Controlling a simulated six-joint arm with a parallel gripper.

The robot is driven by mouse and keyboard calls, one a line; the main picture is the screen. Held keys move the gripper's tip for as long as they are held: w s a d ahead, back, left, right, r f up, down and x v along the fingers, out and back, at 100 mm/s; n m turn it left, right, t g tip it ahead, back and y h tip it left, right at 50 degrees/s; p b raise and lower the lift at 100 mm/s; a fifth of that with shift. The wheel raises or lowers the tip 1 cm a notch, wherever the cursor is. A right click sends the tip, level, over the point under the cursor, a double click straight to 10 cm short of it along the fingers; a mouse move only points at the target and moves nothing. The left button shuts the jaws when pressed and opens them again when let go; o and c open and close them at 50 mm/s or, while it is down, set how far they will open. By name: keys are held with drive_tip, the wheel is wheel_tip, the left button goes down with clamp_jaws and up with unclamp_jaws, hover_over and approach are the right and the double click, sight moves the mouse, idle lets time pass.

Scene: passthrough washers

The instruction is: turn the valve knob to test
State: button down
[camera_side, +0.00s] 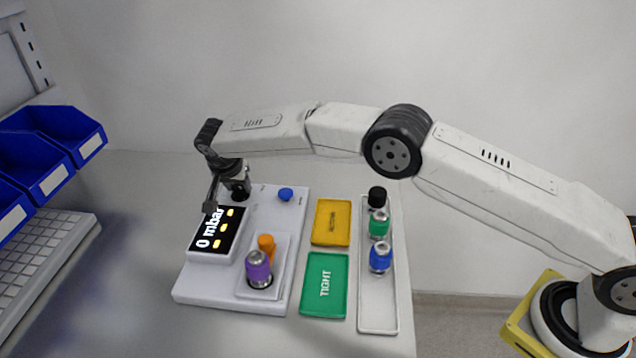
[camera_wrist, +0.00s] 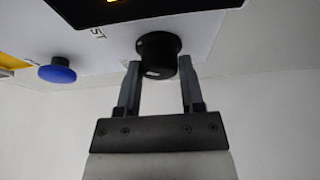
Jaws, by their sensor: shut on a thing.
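The black valve knob (camera_wrist: 158,52) stands out from the white test panel (camera_wrist: 195,28). Its small pale mark shows in the wrist view, but I cannot tell which setting it points to. My gripper (camera_wrist: 160,68) is shut on the knob, with one finger on each side. In the side view my gripper (camera_side: 228,192) is at the far end of the test unit (camera_side: 220,283), and its fingers partly hide the knob (camera_side: 240,195). Letters ending in "ST" are printed beside the knob in the wrist view. The display (camera_side: 217,231) reads "0 mbar".
A blue button (camera_side: 286,194) is right of the knob. A purple fitting (camera_side: 258,268) and an orange part (camera_side: 266,243) stand on the unit's near part. Yellow (camera_side: 331,222) and green "TIGHT" (camera_side: 323,284) trays and a rack (camera_side: 378,312) with three fittings lie right. Blue bins (camera_side: 55,135) are left.

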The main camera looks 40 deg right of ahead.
drive_tip(key=shift+c, duration=1)
unclamp_jaws()
drive_tip(key=v, duration=0.7)
drive_tip(key=shift+r, duration=0.4)
drive_tip(key=shift+s, duration=0.1)
